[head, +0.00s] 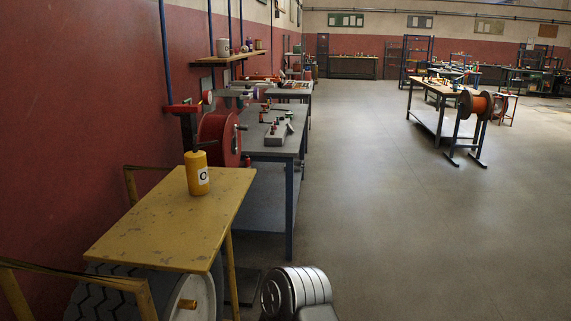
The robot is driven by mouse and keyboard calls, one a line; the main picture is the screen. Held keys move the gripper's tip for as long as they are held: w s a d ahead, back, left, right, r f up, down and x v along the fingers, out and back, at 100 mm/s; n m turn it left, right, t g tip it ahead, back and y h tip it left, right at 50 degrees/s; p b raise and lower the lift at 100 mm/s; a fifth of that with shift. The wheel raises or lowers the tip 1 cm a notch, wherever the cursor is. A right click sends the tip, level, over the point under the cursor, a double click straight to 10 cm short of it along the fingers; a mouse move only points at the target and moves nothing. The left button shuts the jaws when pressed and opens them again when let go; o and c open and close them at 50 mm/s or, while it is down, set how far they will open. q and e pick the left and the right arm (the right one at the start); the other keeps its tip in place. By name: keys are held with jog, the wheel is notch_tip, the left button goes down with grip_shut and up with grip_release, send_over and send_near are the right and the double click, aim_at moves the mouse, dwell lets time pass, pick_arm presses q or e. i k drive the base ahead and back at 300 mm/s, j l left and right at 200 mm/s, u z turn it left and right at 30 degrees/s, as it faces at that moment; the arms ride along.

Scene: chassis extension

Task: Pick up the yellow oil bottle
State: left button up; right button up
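The yellow oil bottle (197,174) stands upright on a worn yellow table (150,232) at the left. Neither of my grippers can be made out in the head view.
A wheel with a black tyre (100,297) is under the yellow table. A grey workbench (275,150) with tools and a red reel (219,138) stand behind it along the red wall.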

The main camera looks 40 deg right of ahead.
aim_at(195, 163)
jog(key=z, duration=0.75)
jog(key=u, duration=0.3)
jog(key=l+u, duration=0.25)
jog(key=u, duration=0.25)
jog(key=i+l+u, duration=0.1)
jog(key=l+u, duration=0.2)
jog(key=u, duration=0.15)
jog(key=l+u, duration=0.3)
jog(key=u, duration=0.2)
jog(key=k+l+u, duration=0.1)
jog(key=l+u, duration=0.15)
jog(key=u, duration=0.25)
jog(key=k+l+u, duration=0.25)
jog(key=l, duration=0.4)
jog(key=k+l+u, duration=0.2)
jog(key=k+l, duration=0.25)
jog(key=l, duration=0.15)
jog(key=k+l+u, duration=0.25)
jog(key=k+l, duration=0.45)
jog(key=l, duration=0.15)
jog(key=k+l, duration=0.35)
